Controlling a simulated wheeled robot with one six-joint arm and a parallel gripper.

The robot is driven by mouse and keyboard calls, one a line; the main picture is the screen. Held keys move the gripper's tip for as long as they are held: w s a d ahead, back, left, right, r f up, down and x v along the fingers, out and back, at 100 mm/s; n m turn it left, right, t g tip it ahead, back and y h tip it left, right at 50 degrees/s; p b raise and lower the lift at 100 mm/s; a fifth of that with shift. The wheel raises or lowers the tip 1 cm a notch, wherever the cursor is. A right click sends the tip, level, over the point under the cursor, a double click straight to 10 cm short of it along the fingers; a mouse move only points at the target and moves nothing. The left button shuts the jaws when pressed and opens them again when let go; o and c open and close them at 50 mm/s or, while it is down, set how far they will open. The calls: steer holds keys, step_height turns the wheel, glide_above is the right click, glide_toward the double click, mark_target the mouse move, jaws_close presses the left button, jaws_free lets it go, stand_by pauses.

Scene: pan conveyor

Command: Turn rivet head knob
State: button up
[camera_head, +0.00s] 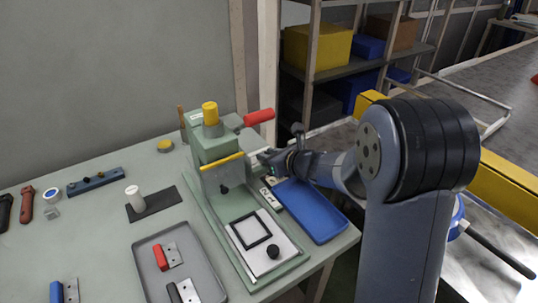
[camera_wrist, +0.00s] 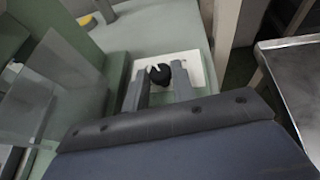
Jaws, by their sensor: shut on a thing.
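A green press (camera_head: 214,150) stands on the table, with a yellow cap (camera_head: 210,113) on top and a red-handled lever (camera_head: 258,117) at its right. My gripper (camera_head: 267,160) is at the right side of the press. In the wrist view, my gripper (camera_wrist: 160,76) has its two fingers on either side of a black knob (camera_wrist: 159,75) with a white mark, in front of a white plate (camera_wrist: 194,72). The gripper is shut on this knob. In the head view the gripped knob is hidden by the gripper.
A blue tray (camera_head: 312,212) lies just right of the press. A grey tray (camera_head: 146,248) with red- and black-handled parts lies to its left. Another black knob (camera_head: 273,251) sits on the press's front plate. Shelves with boxes (camera_head: 318,46) stand behind. A clear panel (camera_wrist: 42,85) is close at left.

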steer(key=shift+d+r+p, duration=0.1)
steer(key=shift+p, duration=0.2)
steer(key=shift+w+d+n+g+y+p, duration=0.1)
steer(key=shift+n+g+y+p, duration=0.25)
steer(key=shift+n+g+p, duration=0.2)
steer(key=shift+w+d+n+g+y+p, duration=0.1)
steer(key=shift+n+g+y+p, duration=0.25)
steer(key=shift+n+g+p, duration=0.15)
steer(key=n+g+y+p, duration=0.2)
steer(key=n+g+p, duration=0.1)
steer(key=shift+w+d+g, duration=0.1)
steer(key=shift+w+g, duration=0.15)
steer(key=shift+w, duration=0.1)
steer(key=n+g, duration=0.1)
steer(key=n+g+p, duration=0.2)
steer(key=n, duration=0.1)
steer(key=shift+w+g+y, duration=0.3)
steer(key=shift+g+y, duration=0.1)
steer(key=shift+w+n+g+p, duration=0.25)
steer(key=shift+n+g+p, duration=0.2)
steer(key=shift+n+g, duration=1.1)
steer(key=shift+g, duration=0.25)
steer(key=o, duration=1)
steer(key=shift+c, duration=0.2)
